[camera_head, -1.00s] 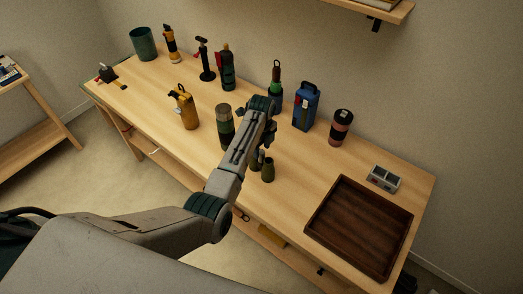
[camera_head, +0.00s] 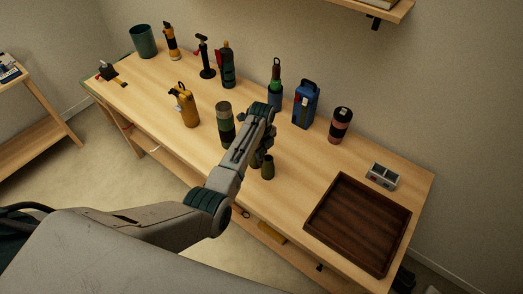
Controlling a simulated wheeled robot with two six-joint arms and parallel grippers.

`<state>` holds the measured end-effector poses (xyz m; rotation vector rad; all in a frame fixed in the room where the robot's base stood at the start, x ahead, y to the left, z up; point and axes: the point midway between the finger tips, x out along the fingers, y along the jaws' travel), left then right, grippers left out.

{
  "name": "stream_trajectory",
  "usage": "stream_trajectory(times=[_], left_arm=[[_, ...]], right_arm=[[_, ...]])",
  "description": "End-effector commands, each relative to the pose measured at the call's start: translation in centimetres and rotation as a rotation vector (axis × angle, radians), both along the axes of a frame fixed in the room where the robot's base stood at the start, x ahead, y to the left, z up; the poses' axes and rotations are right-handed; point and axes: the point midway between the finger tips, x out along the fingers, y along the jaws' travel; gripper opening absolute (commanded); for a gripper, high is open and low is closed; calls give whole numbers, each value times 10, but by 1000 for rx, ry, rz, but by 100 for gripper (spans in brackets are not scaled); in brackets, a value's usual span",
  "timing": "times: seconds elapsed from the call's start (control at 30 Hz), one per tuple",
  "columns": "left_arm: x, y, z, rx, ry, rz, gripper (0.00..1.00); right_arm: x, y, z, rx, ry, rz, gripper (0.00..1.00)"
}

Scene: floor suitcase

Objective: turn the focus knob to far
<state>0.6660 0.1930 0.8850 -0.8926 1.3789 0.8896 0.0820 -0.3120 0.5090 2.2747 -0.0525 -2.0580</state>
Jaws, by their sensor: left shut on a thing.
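The dark olive binoculars (camera_head: 267,168) stand on the wooden workbench in the middle of the view, with their barrels upright. My left arm reaches over them from the lower left and covers their upper part. My left gripper (camera_head: 266,146) points down at the binoculars and is shut on a part at their top. The focus knob itself is hidden behind my wrist and fingers, so its setting cannot be read. My right gripper is not in view.
An olive and dark cylinder (camera_head: 225,122) stands close to the left of my wrist. A blue case (camera_head: 306,104) and a pink and black tumbler (camera_head: 341,125) stand behind. A brown wooden tray (camera_head: 316,243) lies at the right, beside a small grey box (camera_head: 383,176). The bench's left part has free room.

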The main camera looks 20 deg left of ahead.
Motion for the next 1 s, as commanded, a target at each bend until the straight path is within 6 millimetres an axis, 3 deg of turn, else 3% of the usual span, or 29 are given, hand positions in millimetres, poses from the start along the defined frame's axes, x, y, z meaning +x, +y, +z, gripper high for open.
stream_trajectory(times=[0.27,0.3,0.4,0.77,1.0], left_arm=[[0,0,0,0,-1,-25,0],[0,0,0,0,-1,-25,28],[0,0,0,0,-1,-24,44],[1,0,5,0,-2,-24,44],[2,0,41,-1,-6,-24,44]], right_arm=[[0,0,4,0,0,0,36],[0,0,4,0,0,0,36],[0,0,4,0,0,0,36],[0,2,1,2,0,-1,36],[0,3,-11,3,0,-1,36]])
